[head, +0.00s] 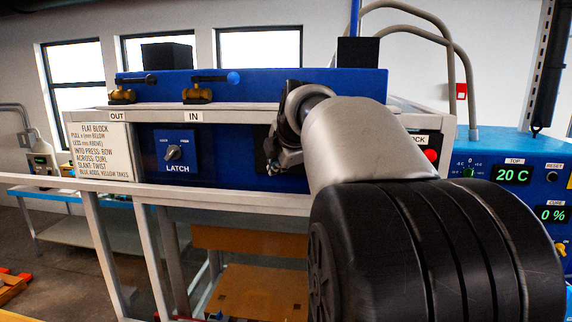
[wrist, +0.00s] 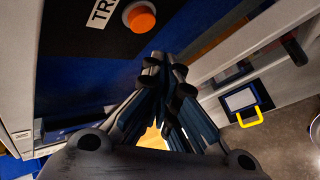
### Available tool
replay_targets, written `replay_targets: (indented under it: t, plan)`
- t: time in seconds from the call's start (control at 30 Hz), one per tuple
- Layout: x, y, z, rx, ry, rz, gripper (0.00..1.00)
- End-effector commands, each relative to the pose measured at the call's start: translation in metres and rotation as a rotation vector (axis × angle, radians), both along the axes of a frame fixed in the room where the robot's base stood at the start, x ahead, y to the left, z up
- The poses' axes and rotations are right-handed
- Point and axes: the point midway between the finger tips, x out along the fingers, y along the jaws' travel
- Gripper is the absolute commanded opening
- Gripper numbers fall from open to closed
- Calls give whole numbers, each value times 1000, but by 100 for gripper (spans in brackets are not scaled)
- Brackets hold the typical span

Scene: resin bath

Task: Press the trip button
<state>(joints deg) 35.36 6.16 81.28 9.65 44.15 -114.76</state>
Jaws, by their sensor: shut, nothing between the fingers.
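In the head view my gripper (head: 284,150) is in front of the panel, right of the latch switch, partly hidden by my wrist.
The latch switch (head: 173,153) is on the panel left of my gripper. A red button (head: 431,156) sits to the right, beside a label ending "OCK". Brass valves (head: 197,94) stand on the ledge above. A yellow handle (wrist: 250,117) shows at right in the wrist view.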

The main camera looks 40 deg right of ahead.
Motion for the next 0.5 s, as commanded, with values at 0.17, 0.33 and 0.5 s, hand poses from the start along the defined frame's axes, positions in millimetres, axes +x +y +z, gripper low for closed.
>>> replay_targets:
  t: [0.17, 0.33, 0.5]
  plan:
    - [-12, 14, -2, -2, 0, 1, 0]
    - [-18, 20, -1, -1, -1, -1, 0]
    - [-18, 21, 0, -1, 0, -1, 0]
